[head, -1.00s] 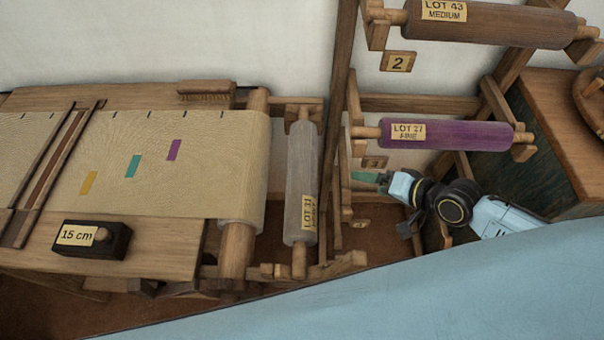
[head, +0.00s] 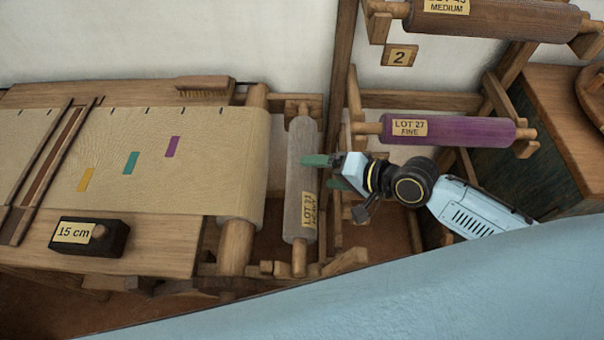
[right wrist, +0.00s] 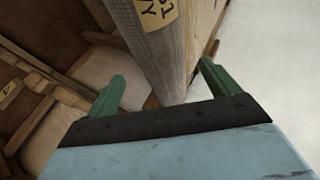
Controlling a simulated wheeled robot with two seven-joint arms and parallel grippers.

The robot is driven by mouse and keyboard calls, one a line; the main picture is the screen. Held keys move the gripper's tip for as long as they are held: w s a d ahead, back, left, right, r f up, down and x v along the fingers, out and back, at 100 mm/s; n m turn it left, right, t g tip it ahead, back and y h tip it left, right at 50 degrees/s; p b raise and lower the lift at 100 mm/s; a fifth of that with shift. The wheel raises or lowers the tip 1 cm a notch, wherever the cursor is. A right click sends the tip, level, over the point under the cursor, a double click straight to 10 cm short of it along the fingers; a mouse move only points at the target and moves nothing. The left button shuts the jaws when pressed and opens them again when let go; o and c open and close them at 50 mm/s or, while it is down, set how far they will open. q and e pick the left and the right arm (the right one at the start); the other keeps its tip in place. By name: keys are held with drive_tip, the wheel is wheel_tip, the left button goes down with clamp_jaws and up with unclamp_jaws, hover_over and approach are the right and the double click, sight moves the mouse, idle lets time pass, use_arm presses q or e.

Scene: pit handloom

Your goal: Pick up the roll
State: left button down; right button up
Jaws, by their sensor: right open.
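A grey roll (head: 301,165) labelled LOT 31 rests on a low wooden holder beside the loom's cloth end in the head view. My right gripper (head: 320,172) comes in from the right at that roll, with green fingers open. One finger overlaps the roll's upper part in the head view. In the right wrist view the grey roll (right wrist: 160,50) runs between and beyond the two open fingers (right wrist: 160,85); I cannot tell whether they touch it. A purple roll (head: 460,131) labelled LOT 27 FINE and a brown roll (head: 490,20) labelled MEDIUM hang on the rack. My left gripper is not seen.
The rack post (head: 338,90) stands just right of the grey roll. The loom cloth (head: 200,160) lies to the left, with a dark block (head: 106,237) tagged 15 cm. A wooden cabinet (head: 560,110) stands at the right.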

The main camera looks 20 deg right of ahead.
sight(314, 171)
drive_tip(key=x, duration=0.4)
drive_tip(key=shift+w+a+b, duration=0.2)
drive_tip(key=shift+a+b, duration=0.05)
drive_tip(key=shift+b, duration=0.15)
drive_tip(key=shift+c, duration=0.3)
drive_tip(key=c, duration=1.4)
drive_tip(key=shift+r, duration=0.15)
drive_tip(key=shift+c, duration=0.4)
